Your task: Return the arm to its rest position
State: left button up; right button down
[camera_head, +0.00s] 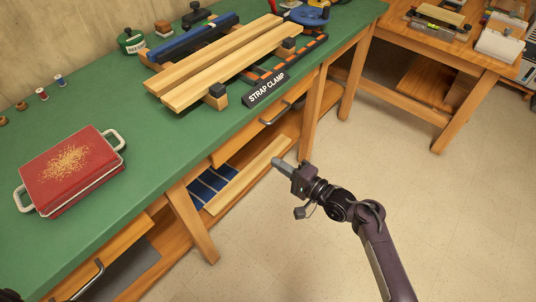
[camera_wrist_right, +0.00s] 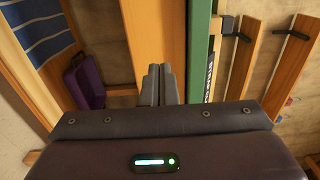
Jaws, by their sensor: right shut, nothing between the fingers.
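My right gripper (camera_head: 281,164) is shut and empty. In the head view it hangs in front of the green-topped workbench (camera_head: 140,140), beside its front edge and over the open lower shelf. My right arm reaches up to it from the lower right. In the right wrist view the two fingers of the gripper (camera_wrist_right: 161,84) are together with nothing between them. My left gripper does not show in the head view; only a dark piece shows at the lower left corner.
A red case with pale handles (camera_head: 72,168) sits on the bench. Wooden strips (camera_head: 222,62) lie by a strap clamp sign (camera_head: 267,88). A second wooden table (camera_head: 440,40) stands at the upper right. The tiled floor (camera_head: 470,220) at the right is clear.

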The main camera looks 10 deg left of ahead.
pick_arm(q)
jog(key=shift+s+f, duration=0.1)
pick_arm(e)
jog(key=shift+s+d, duration=0.2)
jog(key=shift+d, duration=0.1)
jog(key=shift+f, duration=0.1)
